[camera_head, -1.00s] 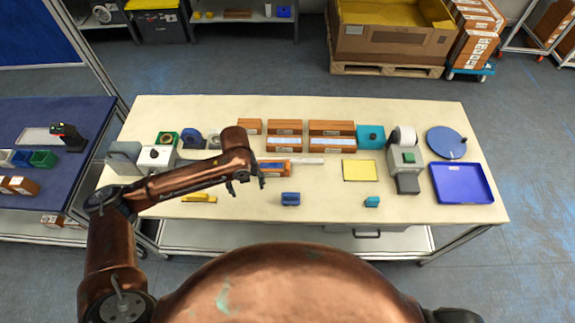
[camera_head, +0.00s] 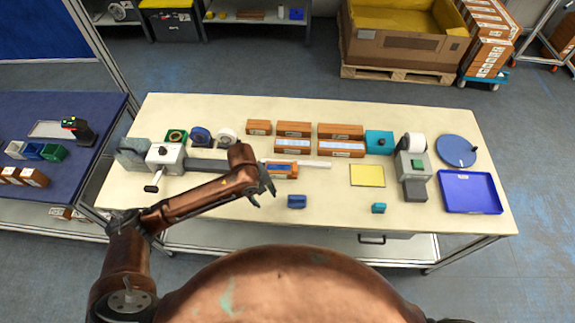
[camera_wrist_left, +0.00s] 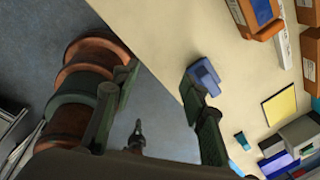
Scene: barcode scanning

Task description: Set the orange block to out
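An orange block (camera_head: 284,175) with a blue top face lies near the middle of the table, with a white bar beside it. It also shows at the top of the left wrist view (camera_wrist_left: 262,14). My left gripper (camera_head: 264,192) is just left of and in front of the orange block, apart from it. In the left wrist view its two fingers (camera_wrist_left: 158,125) stand wide apart with nothing between them. A small blue block (camera_head: 297,201) lies to the right of the gripper, and it shows close to one finger in the wrist view (camera_wrist_left: 203,78). My right gripper is out of view.
A grey-white device with a lever (camera_head: 166,157) stands left, partly near my arm. Orange-brown boxes (camera_head: 341,132) line the back. A yellow pad (camera_head: 367,175), teal block (camera_head: 379,208), label printer (camera_head: 413,165) and blue tray (camera_head: 470,192) are to the right. The front middle-right is mostly clear.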

